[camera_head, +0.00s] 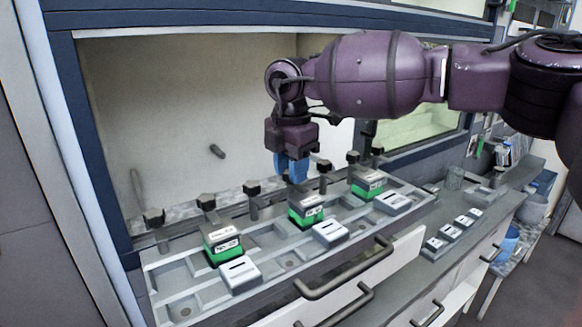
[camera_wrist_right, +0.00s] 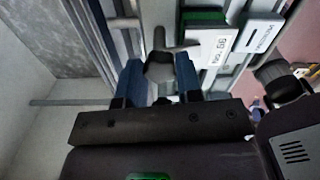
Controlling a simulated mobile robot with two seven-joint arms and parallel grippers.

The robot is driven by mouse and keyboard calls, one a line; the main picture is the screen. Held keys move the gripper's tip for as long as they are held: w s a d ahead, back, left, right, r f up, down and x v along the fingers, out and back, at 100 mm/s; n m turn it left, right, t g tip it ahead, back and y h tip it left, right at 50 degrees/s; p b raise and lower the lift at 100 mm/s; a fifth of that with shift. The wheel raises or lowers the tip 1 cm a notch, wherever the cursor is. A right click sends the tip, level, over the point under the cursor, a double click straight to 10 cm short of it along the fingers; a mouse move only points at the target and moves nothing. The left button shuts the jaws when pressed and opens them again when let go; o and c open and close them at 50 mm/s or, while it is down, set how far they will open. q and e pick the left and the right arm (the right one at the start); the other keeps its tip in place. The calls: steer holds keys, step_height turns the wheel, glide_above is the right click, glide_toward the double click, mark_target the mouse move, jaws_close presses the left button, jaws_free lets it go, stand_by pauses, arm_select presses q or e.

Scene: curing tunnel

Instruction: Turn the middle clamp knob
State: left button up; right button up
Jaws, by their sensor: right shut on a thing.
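My right gripper (camera_head: 292,170) points down over the fixture, in line with the middle green-and-black block (camera_head: 306,212). In the right wrist view its blue fingers (camera_wrist_right: 160,82) are shut on a dark clamp knob (camera_wrist_right: 160,66), one finger on each side. This appears to be the middle clamp knob. In the head view the fingers and wrist hide it. Other black knobs stand in the row, such as a left one (camera_head: 206,201) and a right one (camera_head: 353,157). My left gripper is out of view.
A left block (camera_head: 222,245) and a right block (camera_head: 367,185) sit in the grey fixture tray (camera_head: 180,290), with white-topped modules in front of them. Drawer handles (camera_head: 345,270) stick out at the front. A dark frame borders the opening behind.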

steer(key=n, duration=0.3)
steer(key=shift+n, duration=0.3)
steer(key=n, duration=0.3)
steer(key=shift+r+n, duration=0.1)
steer(key=shift+n, duration=0.2)
steer(key=n, duration=0.5)
steer(key=shift+n, duration=2)
